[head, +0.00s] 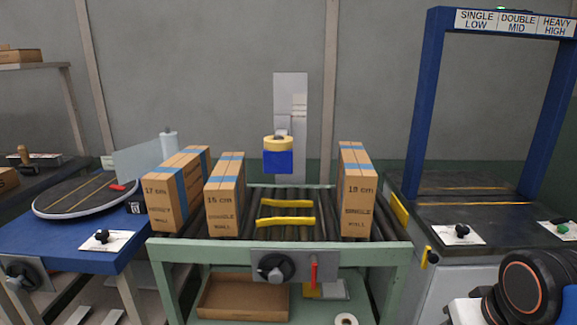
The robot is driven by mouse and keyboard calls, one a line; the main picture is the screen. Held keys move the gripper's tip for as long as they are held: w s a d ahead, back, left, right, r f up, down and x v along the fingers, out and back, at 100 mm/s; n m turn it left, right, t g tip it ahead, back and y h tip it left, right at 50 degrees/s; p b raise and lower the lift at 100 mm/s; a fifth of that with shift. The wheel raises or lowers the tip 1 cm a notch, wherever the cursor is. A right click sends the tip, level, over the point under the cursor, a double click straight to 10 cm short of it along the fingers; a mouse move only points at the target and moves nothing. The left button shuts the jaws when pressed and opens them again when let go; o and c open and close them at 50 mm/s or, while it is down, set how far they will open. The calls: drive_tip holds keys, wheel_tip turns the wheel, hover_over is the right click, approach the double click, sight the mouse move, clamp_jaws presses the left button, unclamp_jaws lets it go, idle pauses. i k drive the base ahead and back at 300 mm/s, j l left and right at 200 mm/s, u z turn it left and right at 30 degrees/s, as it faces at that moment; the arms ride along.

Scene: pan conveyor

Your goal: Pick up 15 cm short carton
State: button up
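The carton marked 15 cm, single wall (225,198), stands upright on the roller conveyor (290,237), left of centre. It is brown with a blue tape strip on its top and upper front. A carton marked 17 cm, heavy wall (172,205), stands close to its left. A taller carton marked 18 cm, single wall (355,195), stands apart at the right end of the rollers. Part of my arm, black with an orange ring, shows at the lower right. My gripper is not in view.
Two yellow bars (286,221) lie across the rollers between the cartons. A tape head (278,155) hangs behind. A blue table with a round turntable (85,194) is at left, a blue gantry (421,100) at right. An open box (240,298) sits on the lower shelf.

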sight(225, 192)
drive_tip(key=j+u, duration=0.15)
drive_tip(key=u, duration=0.25)
drive_tip(key=i+j+u, duration=0.1)
drive_tip(key=u, duration=0.3)
